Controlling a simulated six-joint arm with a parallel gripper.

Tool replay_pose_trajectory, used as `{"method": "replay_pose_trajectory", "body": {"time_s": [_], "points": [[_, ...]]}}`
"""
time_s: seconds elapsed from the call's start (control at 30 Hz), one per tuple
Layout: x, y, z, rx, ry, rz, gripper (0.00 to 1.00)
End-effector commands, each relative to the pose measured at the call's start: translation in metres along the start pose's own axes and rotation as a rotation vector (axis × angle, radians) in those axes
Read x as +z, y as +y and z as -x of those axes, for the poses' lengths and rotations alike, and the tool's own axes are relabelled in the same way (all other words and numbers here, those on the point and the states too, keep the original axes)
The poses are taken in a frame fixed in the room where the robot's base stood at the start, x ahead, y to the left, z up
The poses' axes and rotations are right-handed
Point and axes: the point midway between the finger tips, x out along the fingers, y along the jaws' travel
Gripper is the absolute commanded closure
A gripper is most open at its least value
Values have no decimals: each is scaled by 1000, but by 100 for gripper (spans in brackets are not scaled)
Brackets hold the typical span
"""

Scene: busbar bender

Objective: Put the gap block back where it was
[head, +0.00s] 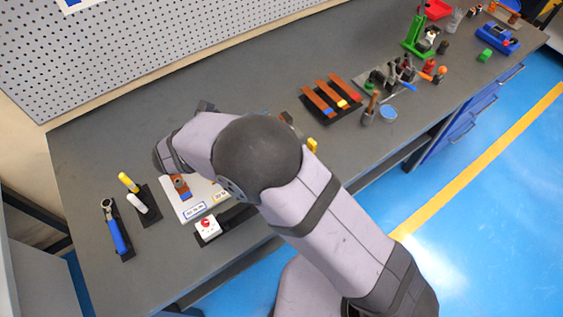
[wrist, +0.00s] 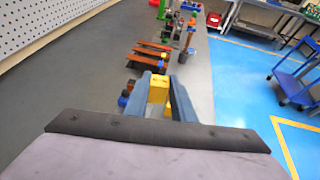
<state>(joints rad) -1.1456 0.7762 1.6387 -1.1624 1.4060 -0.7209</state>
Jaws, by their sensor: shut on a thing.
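In the wrist view my gripper (wrist: 158,92) has its two blue-grey fingers closed on a yellow block (wrist: 158,86), which looks like the gap block. The block is held between the fingertips, above or close to the bench; the exact height cannot be told. In the head view my arm covers the gripper. A small yellow piece (head: 312,145) shows at the right edge of my arm there; I cannot tell if it is the same block. The place the block came from cannot be made out.
A white labelled board (head: 191,208) lies partly under my arm, with a white box with a red button (head: 207,228) by it. Left are a blue-handled tool (head: 116,232) and yellow and white markers (head: 134,193). A rack of copper bars (head: 331,99) and a cluttered fixture (head: 393,79) stand right.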

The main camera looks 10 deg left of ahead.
Motion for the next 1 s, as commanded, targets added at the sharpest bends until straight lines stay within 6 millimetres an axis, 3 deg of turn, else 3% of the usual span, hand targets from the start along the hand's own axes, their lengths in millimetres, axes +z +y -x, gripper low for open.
{"method": "replay_pose_trajectory", "body": {"time_s": [0.2,0.73,1.0], "points": [[-34,-42,-19,-73,-2,-27,100],[-44,-40,-21,-149,-1,-60,100],[-76,-40,-34,-149,-2,-58,100]]}}
